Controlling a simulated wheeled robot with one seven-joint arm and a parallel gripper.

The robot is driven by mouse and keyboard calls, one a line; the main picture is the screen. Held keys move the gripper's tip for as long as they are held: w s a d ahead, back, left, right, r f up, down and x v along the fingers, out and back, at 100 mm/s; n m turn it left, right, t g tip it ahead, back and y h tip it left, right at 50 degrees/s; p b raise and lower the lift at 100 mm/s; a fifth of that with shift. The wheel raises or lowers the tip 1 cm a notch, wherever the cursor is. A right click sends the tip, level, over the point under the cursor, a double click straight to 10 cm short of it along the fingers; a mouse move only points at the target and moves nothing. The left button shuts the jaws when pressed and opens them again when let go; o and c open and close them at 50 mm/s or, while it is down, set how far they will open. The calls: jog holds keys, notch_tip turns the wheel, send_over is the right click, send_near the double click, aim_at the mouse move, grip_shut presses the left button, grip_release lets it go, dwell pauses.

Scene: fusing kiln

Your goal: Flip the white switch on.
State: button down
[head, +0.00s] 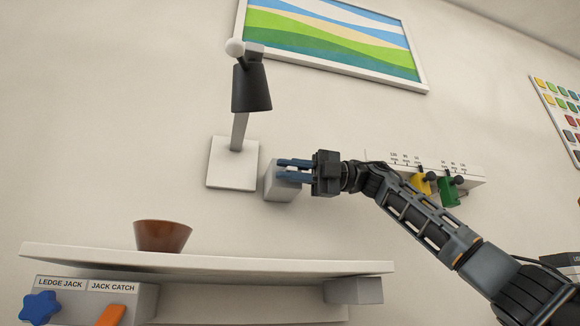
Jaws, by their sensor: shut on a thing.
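A small white box (278,188) is mounted on the wall just right of the lamp's white plate. My gripper (282,170) comes in from the right, with its two blue-tipped fingers one above the other at the upper part of this box. The fingers are shut on the white switch at the box. The switch itself is mostly hidden by the fingers, so I cannot tell its position.
A lamp with a black shade (251,90) is left of the box. Below is a white ledge (80,258) bearing a brown bowl (162,236). A panel with yellow (421,184) and green (450,192) sliders sits behind my arm. A framed picture (330,40) hangs above.

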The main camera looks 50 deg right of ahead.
jog(key=m, duration=0.2)
jog(key=r+m+p, duration=0.1)
jog(key=shift+m, duration=0.4)
jog(key=shift+w+d+r+m, duration=0.1)
jog(key=shift+r+m, duration=0.2)
jog(key=shift+m, duration=0.8)
jog(key=shift+w+d+r+m, duration=0.1)
jog(key=shift+r+m, duration=0.15)
jog(key=shift+m, duration=0.85)
jog(key=c, duration=1.5)
grip_release()
jog(key=shift+o, duration=0.2)
jog(key=shift+d, duration=0.1)
jog(key=b+v, duration=0.1)
jog(key=v, duration=0.6)
jog(key=shift+s+d, duration=0.2)
jog(key=shift+s, duration=0.05)
